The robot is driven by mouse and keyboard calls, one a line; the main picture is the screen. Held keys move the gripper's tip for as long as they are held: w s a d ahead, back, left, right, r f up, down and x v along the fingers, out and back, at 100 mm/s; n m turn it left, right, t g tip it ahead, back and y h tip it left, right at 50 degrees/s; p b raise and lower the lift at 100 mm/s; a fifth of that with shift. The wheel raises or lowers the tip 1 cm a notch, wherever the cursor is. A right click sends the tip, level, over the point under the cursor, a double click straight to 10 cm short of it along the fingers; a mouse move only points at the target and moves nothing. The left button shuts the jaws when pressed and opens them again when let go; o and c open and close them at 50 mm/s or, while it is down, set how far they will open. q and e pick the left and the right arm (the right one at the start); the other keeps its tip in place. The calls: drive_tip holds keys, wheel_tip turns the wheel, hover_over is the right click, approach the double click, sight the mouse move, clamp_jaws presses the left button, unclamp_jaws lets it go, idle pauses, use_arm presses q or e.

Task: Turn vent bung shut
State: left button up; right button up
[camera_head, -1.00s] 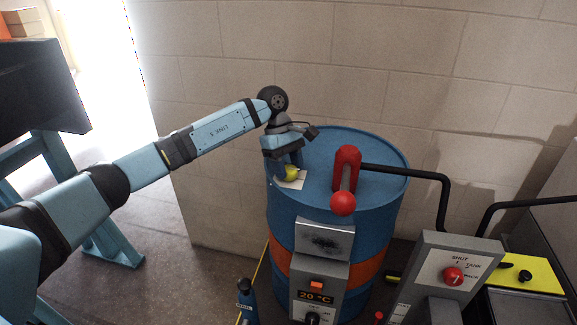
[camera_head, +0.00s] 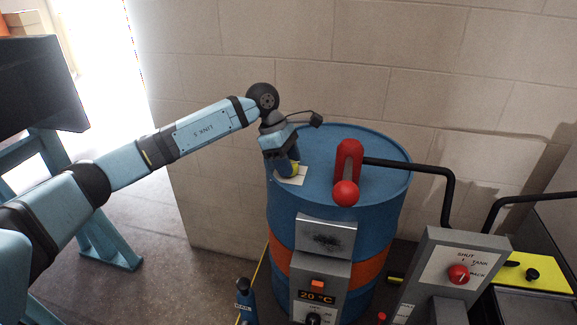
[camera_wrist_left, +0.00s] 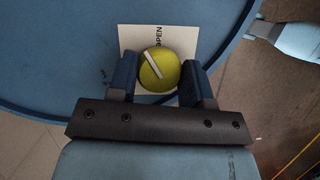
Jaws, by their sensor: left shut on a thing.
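The vent bung is a yellow-green round knob with a white line across its top (camera_wrist_left: 158,69). It sits on a white label card (camera_wrist_left: 182,38) marked OPEN, on top of the blue drum (camera_head: 318,150). In the left wrist view the white line lies at a slant to the card's edges. My left gripper (camera_head: 290,172) points down over the bung, and its two blue fingers are shut on it from both sides. In the head view the fingers hide most of the bung; a yellow edge (camera_head: 296,167) shows. My right gripper is not in view.
A red pump body (camera_head: 348,160) with a red ball stands beside the gripper on the drum top, with a black hose running right. A heater box reading 20 °C (camera_head: 318,285) hangs on the drum's front.

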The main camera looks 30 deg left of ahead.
use_arm(q)
drive_tip(key=n+t+b, duration=0.1)
drive_tip(key=n, duration=0.2)
drive_tip(key=n+t+y, duration=0.1)
drive_tip(key=n, duration=0.2)
drive_tip(key=shift+b, duration=0.4)
drive_tip(key=shift+n+t+y, duration=0.3)
drive_tip(key=shift+n+t, duration=0.1)
drive_tip(key=shift+n, duration=0.7)
drive_tip(key=shift+d+n+t+y+b, duration=0.1)
drive_tip(key=shift+n+t+y+b, duration=0.2)
drive_tip(key=shift+n+b, duration=0.5)
drive_tip(key=shift+n, duration=0.9)
drive_tip(key=shift+r+y, duration=0.1)
drive_tip(key=shift+y, duration=0.2)
drive_tip(key=o, duration=0.9)
drive_tip(key=shift+s, duration=0.1)
